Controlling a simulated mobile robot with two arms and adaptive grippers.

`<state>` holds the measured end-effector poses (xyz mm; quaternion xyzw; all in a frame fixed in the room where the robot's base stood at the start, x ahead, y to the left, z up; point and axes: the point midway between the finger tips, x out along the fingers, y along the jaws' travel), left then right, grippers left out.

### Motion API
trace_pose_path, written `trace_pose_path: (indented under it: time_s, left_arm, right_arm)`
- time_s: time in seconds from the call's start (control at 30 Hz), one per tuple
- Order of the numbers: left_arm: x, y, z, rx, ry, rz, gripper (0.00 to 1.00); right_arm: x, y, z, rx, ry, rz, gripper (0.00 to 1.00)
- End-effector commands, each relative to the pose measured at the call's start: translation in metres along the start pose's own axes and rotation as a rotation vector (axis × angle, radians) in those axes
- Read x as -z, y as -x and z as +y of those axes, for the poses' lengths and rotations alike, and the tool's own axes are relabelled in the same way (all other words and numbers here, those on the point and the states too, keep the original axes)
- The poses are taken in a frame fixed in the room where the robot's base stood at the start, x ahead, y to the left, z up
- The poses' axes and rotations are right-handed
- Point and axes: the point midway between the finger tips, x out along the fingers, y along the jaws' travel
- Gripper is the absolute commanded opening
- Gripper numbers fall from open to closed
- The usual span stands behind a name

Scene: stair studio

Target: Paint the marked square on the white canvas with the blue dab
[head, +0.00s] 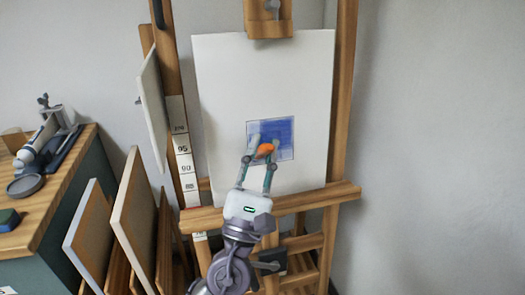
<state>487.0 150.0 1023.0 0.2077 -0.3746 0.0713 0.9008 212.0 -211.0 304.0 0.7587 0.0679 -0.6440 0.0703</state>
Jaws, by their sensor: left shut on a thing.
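The white canvas (224,90) stands upright on a wooden easel. The marked square (285,128) is on its lower half, outlined thinly. Most of the square's visible part is blue, with uneven tone and a paler patch at the left near the fingertips. My left gripper (262,154) is in front of the square's lower part, shut on a small orange thing (265,150), which I take to be the dab. Its painting face is hidden, and I cannot tell whether it touches the canvas. The fingers cover part of the square. My right gripper is out of view.
The easel's ledge (330,194) crosses below the canvas, and its clamp (268,20) holds the top. Boards (134,220) lean in a rack at lower left. A wooden-topped cabinet (62,178) with a dish (25,185) stands at far left.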

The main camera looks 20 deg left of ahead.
Motion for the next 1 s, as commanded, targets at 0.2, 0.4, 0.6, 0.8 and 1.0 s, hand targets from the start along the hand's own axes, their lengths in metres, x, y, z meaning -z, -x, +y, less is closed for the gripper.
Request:
trace_pose_path:
  time_s: [0.2,0.4,0.6,0.8,1.0]
  left_arm:
    - [0.0011,-0.0005,0.0002,0.000,0.000,0.000,0.00]
    - [0.0019,-0.0010,0.0004,0.000,0.000,0.000,0.00]
    - [0.0028,-0.0014,0.0006,0.000,0.000,0.000,0.00]
    - [0.0037,-0.0019,0.0008,0.000,0.000,0.000,0.00]
    - [0.0039,-0.0025,-0.0001,0.000,0.000,0.000,0.00]
  right_arm:
    - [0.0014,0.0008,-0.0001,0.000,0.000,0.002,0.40]
    - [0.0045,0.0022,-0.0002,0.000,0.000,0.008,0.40]
    - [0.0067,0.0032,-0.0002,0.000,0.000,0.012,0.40]
    - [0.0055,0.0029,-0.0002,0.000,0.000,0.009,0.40]
    - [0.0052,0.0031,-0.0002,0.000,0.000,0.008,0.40]
